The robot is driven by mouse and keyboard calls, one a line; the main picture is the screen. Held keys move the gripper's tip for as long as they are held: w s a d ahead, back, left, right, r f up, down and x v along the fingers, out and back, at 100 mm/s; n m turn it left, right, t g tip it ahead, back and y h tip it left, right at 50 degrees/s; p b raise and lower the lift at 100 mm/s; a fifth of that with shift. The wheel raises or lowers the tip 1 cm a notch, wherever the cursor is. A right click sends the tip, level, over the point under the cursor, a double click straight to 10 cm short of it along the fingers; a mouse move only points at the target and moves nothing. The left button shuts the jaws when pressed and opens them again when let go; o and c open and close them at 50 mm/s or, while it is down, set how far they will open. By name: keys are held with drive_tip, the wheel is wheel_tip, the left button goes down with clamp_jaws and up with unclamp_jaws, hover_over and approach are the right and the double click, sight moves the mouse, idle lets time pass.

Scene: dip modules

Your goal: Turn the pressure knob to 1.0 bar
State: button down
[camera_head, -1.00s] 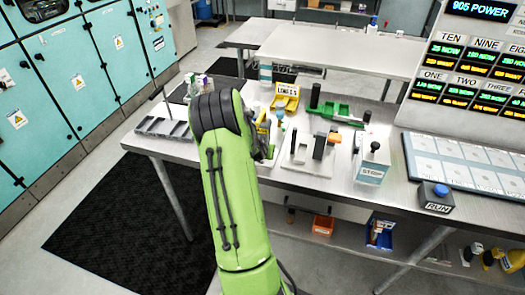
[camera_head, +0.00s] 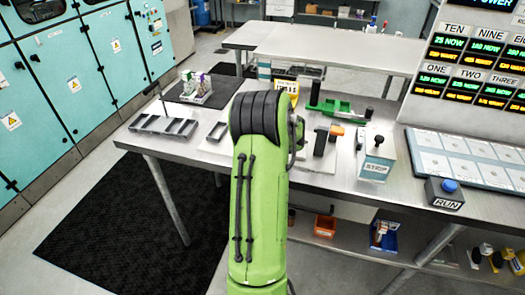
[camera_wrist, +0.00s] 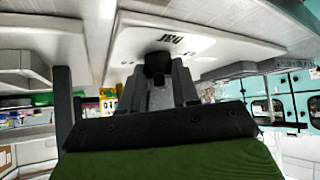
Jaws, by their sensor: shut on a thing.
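In the wrist view my gripper (camera_wrist: 158,88) has its grey fingers together around the lower part of a dark round knob (camera_wrist: 157,61). The knob stands against a pale panel (camera_wrist: 205,42) with dark lettering that appears upside down and looks like "BAR". I cannot read a pointer or the knob's set value. In the head view my green arm covers my gripper and the knob.
Vials stand on a dark mat (camera_head: 222,92). A sloped display console (camera_head: 470,80) is at the right.

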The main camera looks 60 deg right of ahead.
drive_tip(key=c, duration=0.8)
unclamp_jaws()
drive_tip(key=p+v, duration=0.1)
drive_tip(key=v, duration=1.4)
drive_tip(key=shift+s+a+r, duration=0.15)
drive_tip(key=shift+a+r, duration=0.1)
drive_tip(key=shift+c, duration=0.6)
